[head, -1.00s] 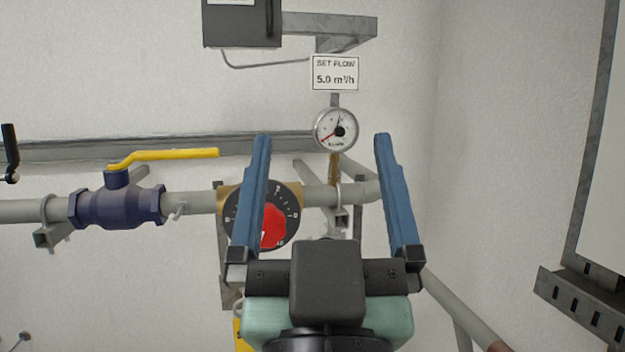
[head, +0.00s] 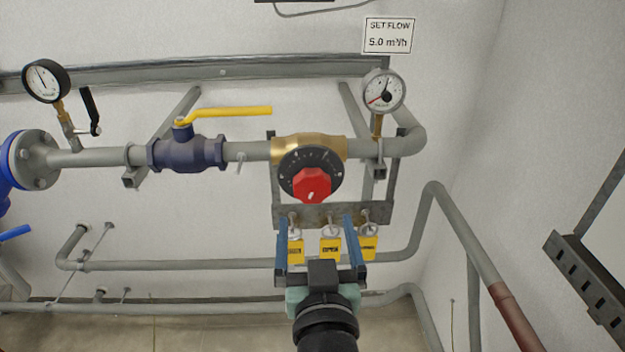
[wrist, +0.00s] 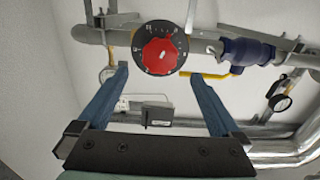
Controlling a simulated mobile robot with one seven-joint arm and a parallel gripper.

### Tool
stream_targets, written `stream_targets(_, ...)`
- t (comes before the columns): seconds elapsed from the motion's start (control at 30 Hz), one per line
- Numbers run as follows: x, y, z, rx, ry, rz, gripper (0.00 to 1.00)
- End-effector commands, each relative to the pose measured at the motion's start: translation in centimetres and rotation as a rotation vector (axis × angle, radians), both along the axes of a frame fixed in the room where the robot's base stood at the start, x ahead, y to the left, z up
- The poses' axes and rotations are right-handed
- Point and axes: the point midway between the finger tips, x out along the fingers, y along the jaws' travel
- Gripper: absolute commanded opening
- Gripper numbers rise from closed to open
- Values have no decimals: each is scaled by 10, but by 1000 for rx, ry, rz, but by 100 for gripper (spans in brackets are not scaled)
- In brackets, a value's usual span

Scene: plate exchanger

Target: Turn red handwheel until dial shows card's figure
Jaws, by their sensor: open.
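The red handwheel (head: 312,184) sits on a black graduated disc (head: 309,160) on a brass valve body (head: 280,148). It also shows in the wrist view (wrist: 160,55), beyond and between the fingertips. The card (head: 390,36) reads "SET FLOW 5.0 m³/h". The dial (head: 383,90) below it is a white round gauge with a black needle pointing near the top and a red mark at lower left; its figures are too small to read. My gripper (head: 316,220) is open and empty, below the handwheel in the head view and not touching it.
Yellow tags (head: 330,246) hang from a grey bracket (head: 330,214) around my fingers in the head view. A blue valve with a yellow lever (head: 230,112) is on the pipe to the left. A second gauge (head: 46,81) stands further left. A grey pipe (head: 436,220) bends down at right.

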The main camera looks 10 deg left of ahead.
Motion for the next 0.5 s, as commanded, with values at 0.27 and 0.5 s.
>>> stream_targets(0.27, 48, 14, 5, -1, 0, 2, 100)
stream_targets(0.5, 79, 21, 3, -1, 0, 0, 100)
